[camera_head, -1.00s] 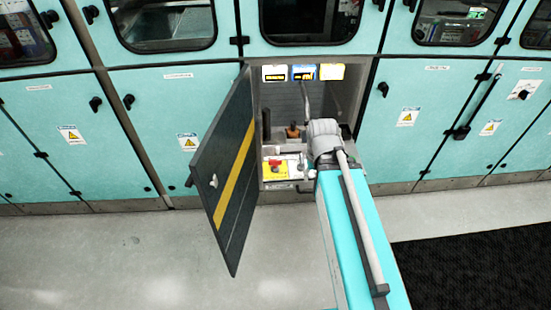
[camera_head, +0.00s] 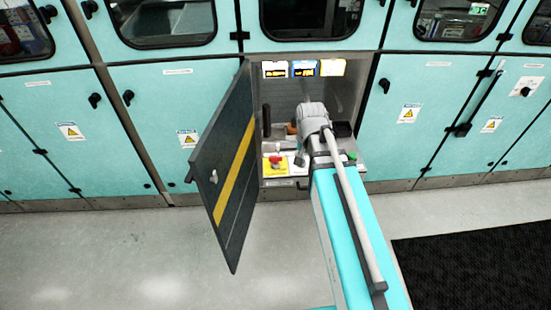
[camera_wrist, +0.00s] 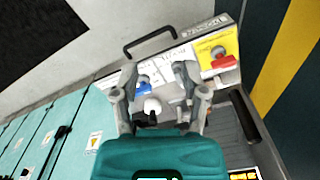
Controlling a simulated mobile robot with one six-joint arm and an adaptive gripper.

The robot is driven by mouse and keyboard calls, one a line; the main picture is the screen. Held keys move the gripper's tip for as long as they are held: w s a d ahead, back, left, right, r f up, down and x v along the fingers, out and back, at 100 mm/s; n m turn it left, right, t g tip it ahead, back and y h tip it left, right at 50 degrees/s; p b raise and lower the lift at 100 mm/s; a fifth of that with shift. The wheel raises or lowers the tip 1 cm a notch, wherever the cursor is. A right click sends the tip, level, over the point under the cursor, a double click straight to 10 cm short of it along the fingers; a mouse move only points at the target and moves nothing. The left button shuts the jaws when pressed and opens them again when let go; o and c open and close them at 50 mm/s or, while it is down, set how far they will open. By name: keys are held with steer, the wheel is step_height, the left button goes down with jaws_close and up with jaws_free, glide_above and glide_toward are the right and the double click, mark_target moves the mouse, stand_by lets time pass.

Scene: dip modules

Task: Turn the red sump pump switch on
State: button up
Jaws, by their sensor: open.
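A red knob (camera_wrist: 225,63) sits on a yellow plate (camera_wrist: 208,47) at the panel's corner in the wrist view; the head view shows the red knob (camera_head: 276,159) at the left of the recess. I cannot read its label. My gripper (camera_wrist: 155,70) is open over the white panel (camera_wrist: 171,62), with the red knob outside the fingers, to their right in the wrist view. A blue switch (camera_wrist: 143,82) and a white knob (camera_wrist: 152,104) show between the fingers. My wrist hides part of the panel in the head view.
A dark open door (camera_head: 223,165) with a yellow stripe stands left of the recess. A black handle (camera_wrist: 150,42) projects from the panel's front edge. A green button (camera_head: 352,155) is at the recess's right. Open floor (camera_head: 150,250) lies in front.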

mark_target(275, 156)
steer(key=w+a+f+m+b, duration=0.1)
steer(key=w+a+m, duration=0.3)
steer(key=w+m, duration=0.2)
steer(key=w+a+f+m+b, duration=0.1)
steer(key=w+a+m, duration=0.3)
steer(key=w+m, duration=0.3)
steer(key=w, duration=0.3)
steer(key=shift+w+a+f, duration=0.2)
steer(key=shift+w+f, duration=0.1)
steer(key=shift+f, duration=0.05)
steer(key=shift+f+b, duration=0.2)
steer(key=shift+b, duration=0.25)
step_height(275, 156, down, 13)
steer(key=b, duration=1.3)
steer(key=shift+f, duration=0.2)
jaws_close()
